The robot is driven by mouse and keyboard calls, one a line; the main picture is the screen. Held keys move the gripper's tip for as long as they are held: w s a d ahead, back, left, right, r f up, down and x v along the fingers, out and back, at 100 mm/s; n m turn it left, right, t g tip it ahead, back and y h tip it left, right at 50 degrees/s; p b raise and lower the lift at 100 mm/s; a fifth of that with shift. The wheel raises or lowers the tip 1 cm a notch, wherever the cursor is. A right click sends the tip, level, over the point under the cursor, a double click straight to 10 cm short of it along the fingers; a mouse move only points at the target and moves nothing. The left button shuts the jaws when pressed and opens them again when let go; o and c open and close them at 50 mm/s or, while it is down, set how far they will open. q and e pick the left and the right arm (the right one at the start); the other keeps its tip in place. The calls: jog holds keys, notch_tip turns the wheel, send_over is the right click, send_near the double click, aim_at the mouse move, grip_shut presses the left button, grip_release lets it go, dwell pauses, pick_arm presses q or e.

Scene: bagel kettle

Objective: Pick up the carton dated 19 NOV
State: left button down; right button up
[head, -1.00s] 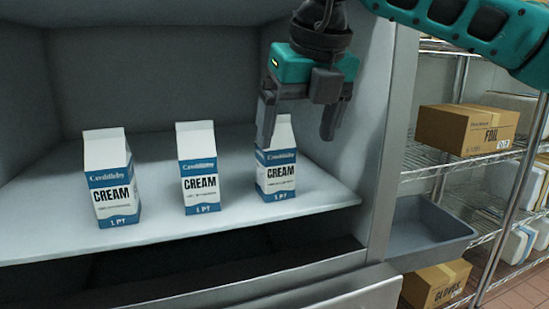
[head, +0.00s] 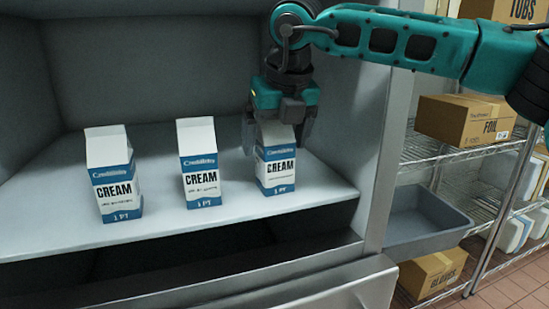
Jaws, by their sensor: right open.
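Three white and blue cream cartons stand upright in a row on the shelf (head: 170,236) of an open cabinet: a left carton (head: 115,176), a middle carton (head: 200,165) and a right carton (head: 275,162). Their fronts read CREAM and 1 PT; I cannot read a date on any of them. My right gripper (head: 277,138) is open and lowered over the top of the right carton, with a finger on either side. It hides the upper part of that carton. My left gripper is not in view.
The cabinet walls enclose the shelf at the back and right. Outside to the right stand wire racks with a FOIL box (head: 465,122), a GLOVES box (head: 433,275) and a grey bin (head: 425,222). The shelf between the cartons is clear.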

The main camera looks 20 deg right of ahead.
jog(key=shift+c, duration=0.3)
jog(key=c, duration=1.4)
jog(key=shift+r, duration=0.1)
jog(key=shift+r, duration=0.15)
